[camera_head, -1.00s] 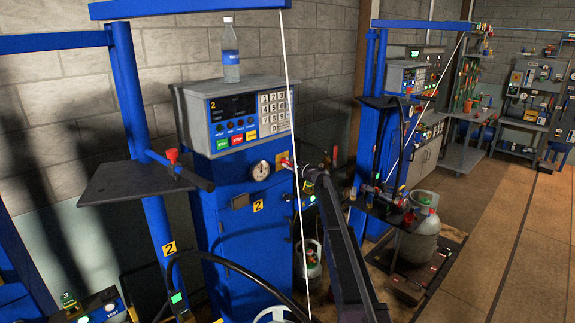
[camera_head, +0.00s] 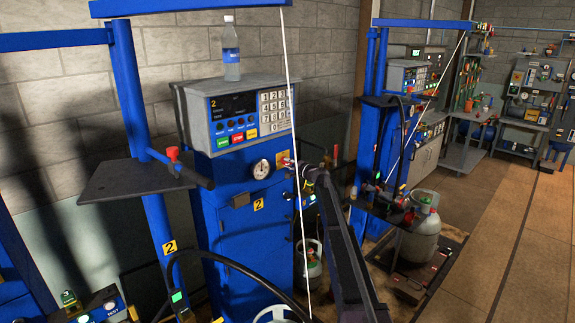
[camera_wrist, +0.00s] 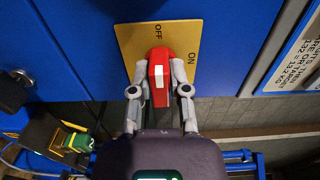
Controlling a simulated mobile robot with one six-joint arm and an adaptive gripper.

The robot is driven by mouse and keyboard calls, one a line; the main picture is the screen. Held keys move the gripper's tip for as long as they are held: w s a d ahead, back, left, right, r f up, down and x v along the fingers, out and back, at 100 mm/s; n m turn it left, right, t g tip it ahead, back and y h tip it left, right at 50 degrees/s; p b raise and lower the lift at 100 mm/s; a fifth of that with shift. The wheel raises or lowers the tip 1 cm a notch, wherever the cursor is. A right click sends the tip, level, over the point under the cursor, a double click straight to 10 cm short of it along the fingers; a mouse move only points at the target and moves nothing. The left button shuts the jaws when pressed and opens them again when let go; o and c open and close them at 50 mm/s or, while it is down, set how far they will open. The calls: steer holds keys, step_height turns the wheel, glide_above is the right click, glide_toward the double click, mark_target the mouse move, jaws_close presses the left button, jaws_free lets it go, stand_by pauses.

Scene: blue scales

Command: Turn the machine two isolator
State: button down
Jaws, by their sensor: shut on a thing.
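The machine two isolator is a red handle (camera_wrist: 158,72) with a white stripe on a yellow plate (camera_wrist: 190,38). The plate reads OFF above the handle and ON to its right. In the wrist view the stripe points up, toward OFF. My gripper (camera_wrist: 160,78) has one finger on each side of the handle and is shut on it. In the head view, the yellow plate (camera_head: 282,158) is on the front of the blue machine two cabinet (camera_head: 232,240), right of a round gauge (camera_head: 261,169). My gripper (camera_head: 291,163) reaches it from the right and partly covers the handle.
A grey control panel (camera_head: 222,128) with keypad sits on the cabinet, a water bottle (camera_head: 231,50) on top. A dark shelf (camera_head: 130,180) juts out at left. A white cord (camera_head: 291,90) hangs before the cabinet. Gas cylinders (camera_head: 418,235) stand at right.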

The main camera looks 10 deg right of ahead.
steer(key=shift+s+a, duration=0.1)
steer(key=shift+a, duration=0.05)
steer(key=c, duration=0.6)
jaws_free()
steer(key=shift+s+d, duration=0.2)
steer(key=shift+d, duration=0.1)
steer(key=v, duration=1.1)
steer(key=shift+s, duration=0.15)
